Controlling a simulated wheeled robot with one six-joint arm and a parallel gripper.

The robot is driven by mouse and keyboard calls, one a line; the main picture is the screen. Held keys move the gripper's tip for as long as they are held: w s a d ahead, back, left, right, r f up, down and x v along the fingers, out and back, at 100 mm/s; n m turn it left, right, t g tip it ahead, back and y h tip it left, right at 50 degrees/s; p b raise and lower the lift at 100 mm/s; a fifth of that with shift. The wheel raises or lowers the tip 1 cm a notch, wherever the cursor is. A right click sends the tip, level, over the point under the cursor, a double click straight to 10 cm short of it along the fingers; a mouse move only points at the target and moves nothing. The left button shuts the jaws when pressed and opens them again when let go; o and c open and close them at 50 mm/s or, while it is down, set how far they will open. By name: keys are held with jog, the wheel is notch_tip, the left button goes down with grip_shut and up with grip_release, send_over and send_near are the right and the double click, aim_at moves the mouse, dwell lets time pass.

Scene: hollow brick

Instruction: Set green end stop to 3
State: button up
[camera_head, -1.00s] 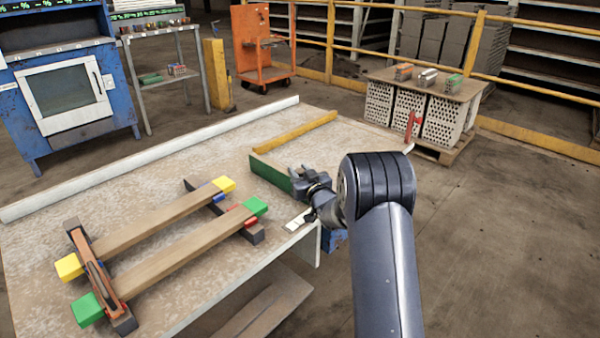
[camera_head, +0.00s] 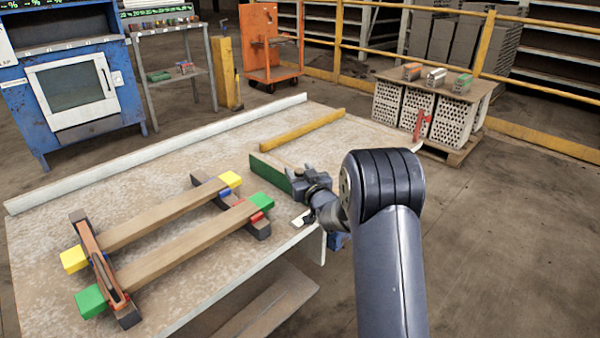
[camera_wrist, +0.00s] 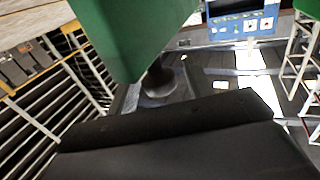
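A frame with two wooden bars lies on the table (camera_head: 150,170). One bar has green end blocks, the far one (camera_head: 262,201) and the near one (camera_head: 91,301). The other has yellow end blocks (camera_head: 230,179). A green board (camera_head: 269,172) stands at the table's right side. My gripper (camera_head: 301,172) is beside the right end of this board. In the wrist view a large green surface (camera_wrist: 135,35) is close in front of a dark part of my gripper. I cannot tell whether they touch or whether the fingers are closed. No number 3 is readable.
A yellow strip (camera_head: 302,130) lies behind the green board. A white rail (camera_head: 150,152) edges the table's back. A blue machine (camera_head: 75,85), an orange cart (camera_head: 270,50) and a pallet of hollow bricks (camera_head: 430,110) stand beyond. The table between frame and rail is clear.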

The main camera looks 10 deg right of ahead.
jog(key=p+v, duration=0.1)
jog(key=v, duration=1)
jog(key=shift+w+a+f, duration=0.1)
jog(key=shift+w, duration=0.1)
jog(key=b+x, duration=0.1)
jog(key=x, duration=0.9)
jog(key=shift+w, duration=0.45)
jog(key=shift+s, duration=0.1)
